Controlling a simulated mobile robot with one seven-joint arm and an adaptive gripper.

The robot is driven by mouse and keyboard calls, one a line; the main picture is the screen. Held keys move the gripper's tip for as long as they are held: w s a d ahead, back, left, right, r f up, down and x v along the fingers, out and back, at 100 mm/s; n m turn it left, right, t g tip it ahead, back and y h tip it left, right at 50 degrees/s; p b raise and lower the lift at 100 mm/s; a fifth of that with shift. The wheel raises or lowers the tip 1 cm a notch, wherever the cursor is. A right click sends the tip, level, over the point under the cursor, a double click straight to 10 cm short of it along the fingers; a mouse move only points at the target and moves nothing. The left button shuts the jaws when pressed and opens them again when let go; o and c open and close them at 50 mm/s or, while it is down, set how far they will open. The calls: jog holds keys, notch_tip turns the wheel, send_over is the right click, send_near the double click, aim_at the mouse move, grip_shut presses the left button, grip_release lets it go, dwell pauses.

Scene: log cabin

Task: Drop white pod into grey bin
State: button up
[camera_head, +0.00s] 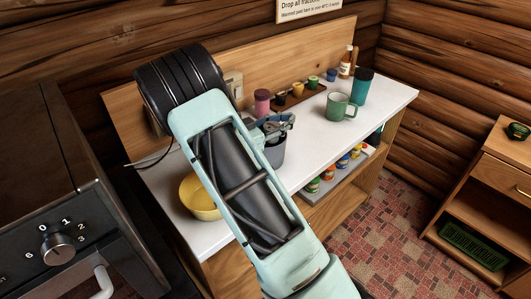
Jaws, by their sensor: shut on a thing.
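My gripper (284,128) shows just past my pale green arm, above the counter. It is right over the grey bin (276,154), close to its rim. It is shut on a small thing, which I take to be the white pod. The pod itself is hidden or too small to make out. The bin stands upright on the white counter, and my arm covers its left part. Its inside cannot be seen.
A yellow bowl (199,197) sits left of my arm. Behind the bin are a pink tumbler (262,103) and a wooden rack with small coloured pods. A green mug (341,106), teal cup (362,86) and bottle (346,62) stand right. The front right counter (318,145) is clear.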

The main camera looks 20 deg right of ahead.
jog(key=o, duration=1.1)
jog(key=shift+o, duration=0.2)
notch_tip(320, 180, up, 10)
